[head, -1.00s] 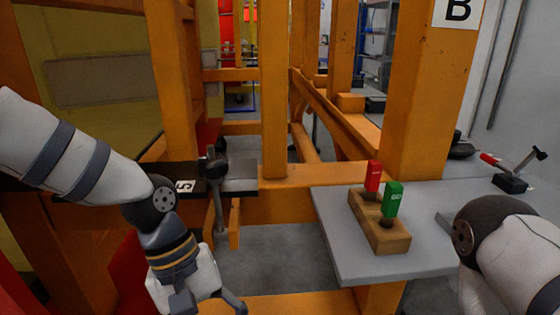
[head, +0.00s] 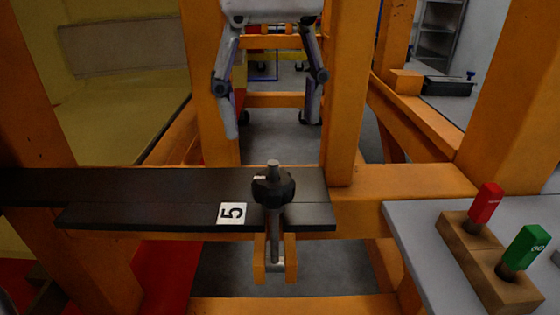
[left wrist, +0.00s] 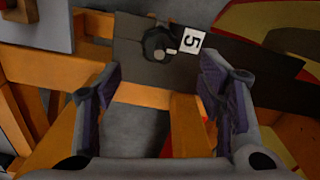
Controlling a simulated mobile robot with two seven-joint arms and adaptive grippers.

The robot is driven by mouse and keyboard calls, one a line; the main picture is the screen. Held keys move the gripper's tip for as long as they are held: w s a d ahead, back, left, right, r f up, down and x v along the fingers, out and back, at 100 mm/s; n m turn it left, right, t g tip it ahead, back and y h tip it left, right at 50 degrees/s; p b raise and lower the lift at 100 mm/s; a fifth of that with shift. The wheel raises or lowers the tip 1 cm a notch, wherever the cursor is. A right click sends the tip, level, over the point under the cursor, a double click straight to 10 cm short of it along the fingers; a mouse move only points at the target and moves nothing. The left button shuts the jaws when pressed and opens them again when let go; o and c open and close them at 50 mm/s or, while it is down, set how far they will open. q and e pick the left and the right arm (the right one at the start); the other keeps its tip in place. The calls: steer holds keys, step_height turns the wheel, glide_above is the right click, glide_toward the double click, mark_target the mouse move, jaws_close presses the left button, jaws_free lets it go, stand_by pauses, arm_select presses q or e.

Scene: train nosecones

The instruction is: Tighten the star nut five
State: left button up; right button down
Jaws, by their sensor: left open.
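The star nut (head: 273,186) is a dark lobed knob on an upright threaded bolt at the end of a black bar (head: 150,215). A white label with a 5 (head: 231,213) lies on the bar just left of the nut. My left gripper (head: 270,128) is open and empty, its fingers pointing down and spread wide, above the nut in the picture and apart from it. In the left wrist view, the star nut (left wrist: 156,44) shows beyond and between the open fingers (left wrist: 160,72), with the label (left wrist: 187,41) to its right. My right gripper is out of view.
A grey table (head: 415,225) at the right holds a wooden block (head: 470,255) with a red-handled tool (head: 485,203) and a green-handled tool (head: 525,247). Orange frame posts (head: 350,100) stand behind and beside the bar.

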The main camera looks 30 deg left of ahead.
mark_target(273, 160)
arm_select(q)
steer(key=f, duration=0.3)
steer(key=f+b, duration=0.1)
steer(key=f, duration=0.3)
steer(key=shift+w+a+f, duration=0.1)
steer(key=shift+w+f, duration=0.05)
steer(key=shift+w, duration=0.05)
steer(key=shift+f, duration=0.6)
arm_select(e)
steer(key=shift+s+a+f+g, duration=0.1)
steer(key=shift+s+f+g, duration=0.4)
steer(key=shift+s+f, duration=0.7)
arm_select(q)
steer(key=c, duration=1.1)
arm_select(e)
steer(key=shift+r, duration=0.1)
